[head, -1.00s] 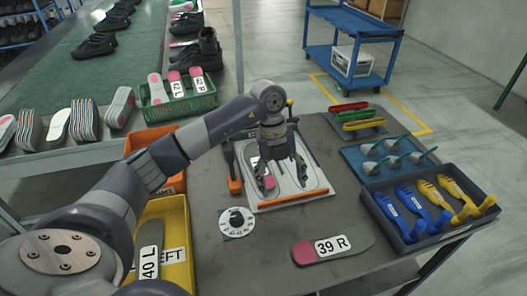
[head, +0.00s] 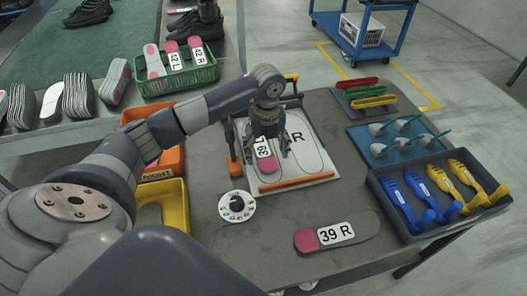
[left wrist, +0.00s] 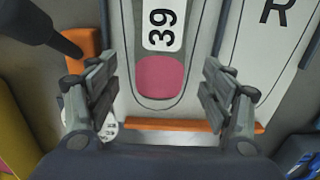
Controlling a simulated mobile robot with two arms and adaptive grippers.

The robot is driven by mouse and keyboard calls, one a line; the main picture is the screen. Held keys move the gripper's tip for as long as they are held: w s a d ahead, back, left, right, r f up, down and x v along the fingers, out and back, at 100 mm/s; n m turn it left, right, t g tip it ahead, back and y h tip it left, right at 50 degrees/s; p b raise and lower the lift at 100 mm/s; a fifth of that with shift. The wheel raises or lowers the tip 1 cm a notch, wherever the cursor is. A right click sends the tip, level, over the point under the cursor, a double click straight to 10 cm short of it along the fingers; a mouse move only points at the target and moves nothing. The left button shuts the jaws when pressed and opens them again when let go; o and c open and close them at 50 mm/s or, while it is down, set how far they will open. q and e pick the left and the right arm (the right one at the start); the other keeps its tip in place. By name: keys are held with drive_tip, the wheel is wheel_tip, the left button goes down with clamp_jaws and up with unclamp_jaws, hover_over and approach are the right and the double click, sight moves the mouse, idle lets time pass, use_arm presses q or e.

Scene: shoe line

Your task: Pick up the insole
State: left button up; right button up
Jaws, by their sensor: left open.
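An insole with a pink heel and a label reading 39 (head: 265,164) lies in the left outline of a white board. It also shows in the left wrist view (left wrist: 160,78), between and beyond my fingers. My left gripper (head: 268,148) is open above this insole, and its two fingers (left wrist: 160,100) stand apart on either side of the pink heel. Another insole, labelled 39 R (head: 337,232), lies on the grey table near its front. The outline marked R on the board (head: 310,150) is empty. My right gripper is not in view.
A dial disc (head: 237,206) lies left of the 39 R insole. A dark tray (head: 412,236) holds blue and yellow tools at the right. Orange (head: 166,162) and yellow (head: 174,200) bins stand left. A green basket (head: 180,80) holds insoles behind.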

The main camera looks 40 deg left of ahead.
use_arm(q)
drive_tip(key=shift+f, duration=1.2)
drive_tip(key=c, duration=0.8)
drive_tip(key=shift+c, duration=1.4)
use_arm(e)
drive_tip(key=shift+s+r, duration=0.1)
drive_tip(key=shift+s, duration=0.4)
